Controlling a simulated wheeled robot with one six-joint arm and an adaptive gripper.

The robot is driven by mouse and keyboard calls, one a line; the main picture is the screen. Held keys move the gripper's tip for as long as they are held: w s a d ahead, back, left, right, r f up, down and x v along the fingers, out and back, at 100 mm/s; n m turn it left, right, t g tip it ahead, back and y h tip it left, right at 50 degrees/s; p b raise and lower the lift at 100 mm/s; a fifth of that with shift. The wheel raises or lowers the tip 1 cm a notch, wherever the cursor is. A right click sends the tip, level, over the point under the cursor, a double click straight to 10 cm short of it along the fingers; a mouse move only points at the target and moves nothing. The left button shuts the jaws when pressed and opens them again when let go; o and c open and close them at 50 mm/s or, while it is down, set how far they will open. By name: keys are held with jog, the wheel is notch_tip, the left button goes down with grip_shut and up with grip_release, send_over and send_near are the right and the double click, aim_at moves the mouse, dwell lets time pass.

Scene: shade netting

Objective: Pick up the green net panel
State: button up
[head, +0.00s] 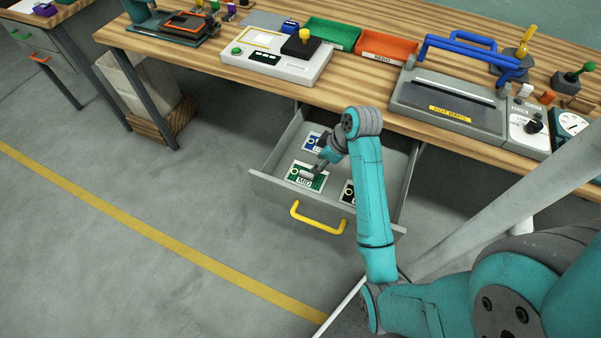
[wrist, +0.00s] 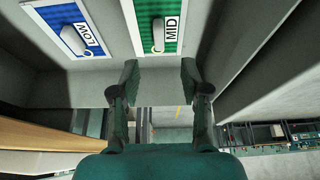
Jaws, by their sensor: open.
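The green net panel (head: 306,178), labelled MID, lies flat in the open drawer, towards its front. In the wrist view the green panel (wrist: 171,38) is at the top centre, with a white raised tab on it. My gripper (head: 318,168) is over the drawer, close above the green panel, and hides part of it. In the wrist view my gripper (wrist: 160,72) is open, with nothing between its two fingers. The green panel shows just past the fingertips; I cannot tell the height gap.
A blue panel (wrist: 62,15) labelled LOW lies beside the green one; a black panel (head: 347,190) lies to the right in the drawer. The drawer's front wall (head: 268,187) has a yellow handle (head: 318,220). The wooden bench (head: 362,82) with a press (head: 450,101) overhangs behind.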

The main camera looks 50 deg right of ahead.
aim_at(307, 173)
jog(key=x, duration=0.9)
jog(key=shift+w, duration=0.1)
jog(key=shift+c, duration=0.3)
grip_shut()
